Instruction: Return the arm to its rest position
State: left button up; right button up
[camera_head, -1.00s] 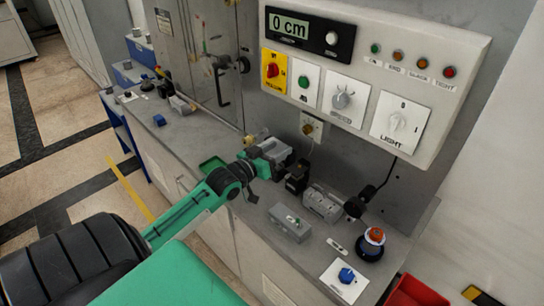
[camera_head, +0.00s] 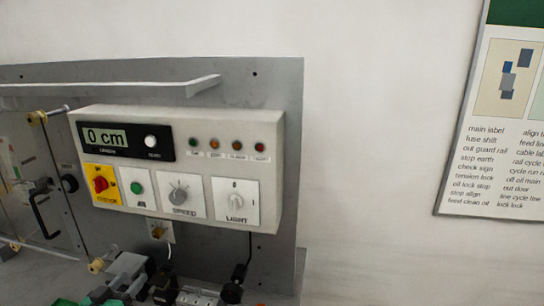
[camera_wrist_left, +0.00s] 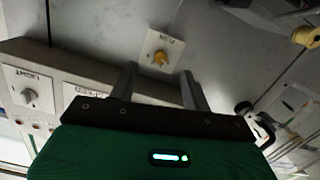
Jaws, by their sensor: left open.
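My left gripper (camera_head: 128,268) shows at the bottom left of the head view, below the control panel (camera_head: 270,190). Only its grey front end and a little green of the arm are in frame. In the left wrist view its two dark fingers (camera_wrist_left: 157,82) stand apart with nothing seen between them. A white plate with a yellow knob (camera_wrist_left: 160,58) lies just beyond the fingertips, seemingly apart from them. The same plate shows under the panel in the head view (camera_head: 158,231). My right gripper is not in view.
The panel carries a "0 cm" display (camera_head: 104,137), a red switch on yellow (camera_head: 100,183), a speed knob (camera_head: 178,194) and a light knob (camera_head: 236,202). A black handle (camera_head: 42,212) sticks out at left. A wall poster (camera_head: 500,130) hangs at right. The bench is mostly cut off.

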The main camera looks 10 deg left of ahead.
pick_arm(q)
jog(key=s+d+f+m+g, duration=0.2)
jog(key=s+d+f+g, duration=0.5)
jog(key=s+d+f, duration=0.45)
jog(key=s+d+f+m+g+y, duration=0.1)
jog(key=s+d+f+g, duration=0.2)
jog(key=s, duration=0.5)
jog(key=s+d+f+g, duration=0.1)
jog(key=s+d+g, duration=0.2)
jog(key=s+d, duration=0.3)
jog(key=s+a+f+g, duration=0.1)
jog(key=s+f+g, duration=0.15)
jog(key=f, duration=3.05)
jog(key=s+a+f, duration=0.2)
jog(key=s+f, duration=0.6)
jog(key=s, duration=0.1)
jog(key=s+a+f, duration=0.1)
jog(key=s+f, duration=0.8)
jog(key=shift+s+a+f+m+g, duration=0.3)
jog(key=shift+s+a+m+g, duration=0.05)
jog(key=shift+s+m, duration=0.05)
